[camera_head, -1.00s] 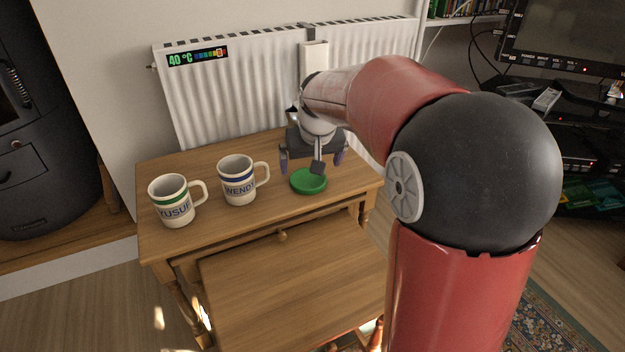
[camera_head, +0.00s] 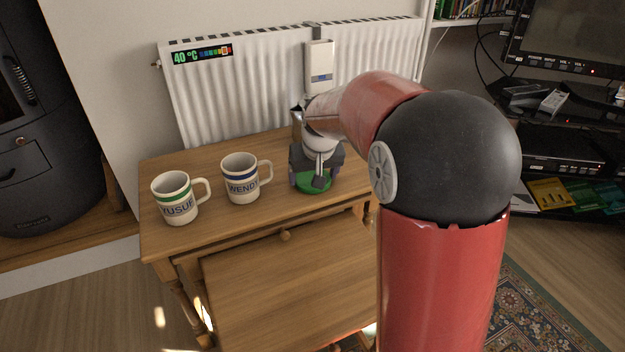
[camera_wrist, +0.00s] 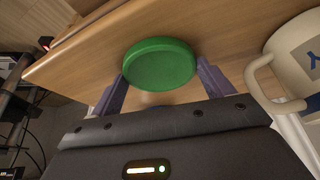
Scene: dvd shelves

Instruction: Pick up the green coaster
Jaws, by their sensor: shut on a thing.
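The round green coaster (camera_head: 314,183) is on or just above the wooden table top, near its right part. It also shows in the wrist view (camera_wrist: 159,63), between the two purple-grey fingers. My gripper (camera_head: 316,184) is over the coaster and shut on it, with one finger at each side; in the wrist view the fingers (camera_wrist: 162,80) flank its edges. My gripper hides part of the coaster in the head view. I cannot tell whether the coaster touches the table.
A YUSUF mug (camera_head: 178,200) with a green band and a WENDY mug (camera_head: 241,180) with a blue band stand left of my gripper. A white radiator (camera_head: 240,95) is behind the table. A lower table (camera_head: 290,285) is in front.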

